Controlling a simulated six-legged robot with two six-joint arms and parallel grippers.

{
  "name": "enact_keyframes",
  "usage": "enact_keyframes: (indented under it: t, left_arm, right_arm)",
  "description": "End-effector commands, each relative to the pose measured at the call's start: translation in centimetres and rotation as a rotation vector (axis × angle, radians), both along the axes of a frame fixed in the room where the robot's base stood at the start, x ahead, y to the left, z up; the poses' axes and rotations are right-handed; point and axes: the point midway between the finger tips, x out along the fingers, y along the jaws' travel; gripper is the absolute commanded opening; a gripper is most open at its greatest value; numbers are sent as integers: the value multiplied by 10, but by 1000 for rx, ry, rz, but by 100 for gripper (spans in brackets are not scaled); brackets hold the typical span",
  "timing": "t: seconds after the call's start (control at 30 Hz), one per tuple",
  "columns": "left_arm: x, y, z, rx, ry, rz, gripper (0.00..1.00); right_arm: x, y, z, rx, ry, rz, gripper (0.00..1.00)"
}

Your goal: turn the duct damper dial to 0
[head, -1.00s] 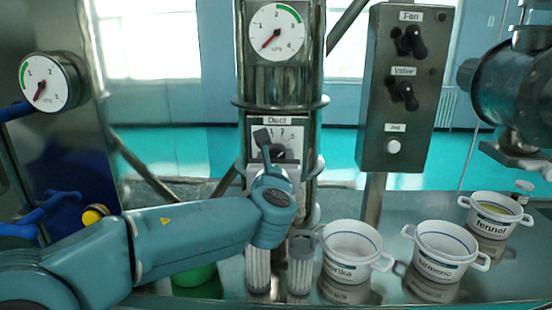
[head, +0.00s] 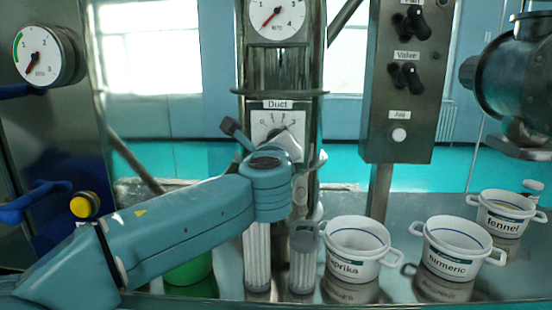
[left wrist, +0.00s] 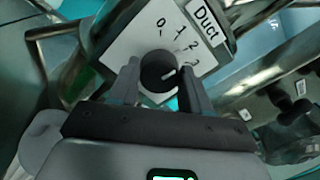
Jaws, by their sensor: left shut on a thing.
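The duct damper dial is a round black knob (left wrist: 152,72) with a white pointer line, on a white scale plate (left wrist: 130,35) marked 0 to 3. In the left wrist view the pointer line points roughly toward the 3. My left gripper (left wrist: 160,74) has one finger on each side of the knob and is shut on it. In the head view the scale plate (head: 263,119) shows below the "Duct" label (head: 278,104), and my gripper and wrist hide the knob. My right gripper is not in view.
A switch box (head: 398,100) with Fan and Valve knobs stands right of the duct. White labelled pots (head: 357,265) stand at the lower right. Two pale ribbed cylinders (head: 257,265) stand below my wrist. A yellow button (head: 84,205) and a gauge (head: 38,55) are at left.

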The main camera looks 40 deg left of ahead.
Motion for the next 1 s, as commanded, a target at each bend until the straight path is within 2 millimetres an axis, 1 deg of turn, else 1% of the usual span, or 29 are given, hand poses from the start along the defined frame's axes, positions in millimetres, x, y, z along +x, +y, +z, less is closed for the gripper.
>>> enact_keyframes:
  t: [0.03,0.5,0.8,1.0]
  left_arm:
    - [0,0,-5,-38,-26,0,17]
    - [-1,1,-6,-417,-257,0,17]
    - [-1,2,-6,-628,-386,1,17]
    - [-1,2,-5,-725,-444,2,17]
  right_arm:
    - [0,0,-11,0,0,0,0]
    - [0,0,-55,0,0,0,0]
    - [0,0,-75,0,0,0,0]
    - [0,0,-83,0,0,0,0]
